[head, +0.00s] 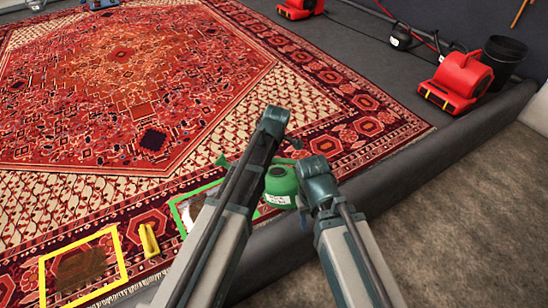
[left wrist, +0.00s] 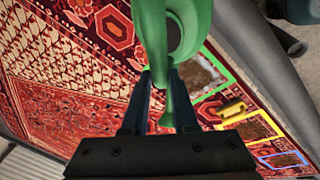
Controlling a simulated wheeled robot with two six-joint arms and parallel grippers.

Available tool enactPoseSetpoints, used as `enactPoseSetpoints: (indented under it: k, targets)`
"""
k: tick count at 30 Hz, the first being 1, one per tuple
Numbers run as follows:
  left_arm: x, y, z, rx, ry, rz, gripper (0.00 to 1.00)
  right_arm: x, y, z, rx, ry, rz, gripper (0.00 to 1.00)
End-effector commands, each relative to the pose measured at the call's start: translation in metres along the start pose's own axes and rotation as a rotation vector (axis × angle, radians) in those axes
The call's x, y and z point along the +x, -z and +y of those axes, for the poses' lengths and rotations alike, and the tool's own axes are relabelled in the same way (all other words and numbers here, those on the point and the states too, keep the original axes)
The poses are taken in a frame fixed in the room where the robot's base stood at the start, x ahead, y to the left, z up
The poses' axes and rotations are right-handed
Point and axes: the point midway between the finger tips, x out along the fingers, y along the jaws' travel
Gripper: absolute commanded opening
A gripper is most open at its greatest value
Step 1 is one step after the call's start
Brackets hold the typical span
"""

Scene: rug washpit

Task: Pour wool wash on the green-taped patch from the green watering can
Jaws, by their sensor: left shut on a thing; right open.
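The green watering can (head: 281,181), with a white label, is in the middle of the head view, between my two arms. Its spout end (head: 222,160) shows left of my left arm, which hides the part between. In the left wrist view, the can (left wrist: 152,35) is between the fingers of my left gripper (left wrist: 160,108), shut on it. The green-taped patch (head: 180,208), a dark stain framed in green tape, lies partly behind my left arm; it also shows in the left wrist view (left wrist: 203,72). My right gripper (head: 304,218) is open, beside the can's right side.
A yellow-taped patch (head: 84,262) and a yellow object (head: 149,241) lie on the rug (head: 60,190) left of the green tape. A blue-taped patch (left wrist: 284,160) shows too. A dark padded edge (head: 410,170) borders the rug.

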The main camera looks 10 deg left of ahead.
Motion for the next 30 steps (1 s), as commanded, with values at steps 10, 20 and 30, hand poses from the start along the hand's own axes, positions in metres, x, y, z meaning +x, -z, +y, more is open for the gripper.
enactPoseSetpoints:
  k: [10, 20, 30]
  targets:
    - [0.02, 0.018, -0.002, -0.022, 0.007, -0.091, 0.0, 0.015, 0.001, -0.001, 0.0, 0.0, 0.0, 0.5]
    - [0.039, 0.034, -0.005, -0.04, 0.014, -0.179, 0.0, 0.03, 0.002, -0.003, 0.0, 0.0, 0.0, 0.5]
    - [0.059, 0.048, -0.007, -0.06, 0.023, -0.274, 0.0, 0.049, 0.003, -0.005, 0.0, 0.0, 0.0, 0.5]
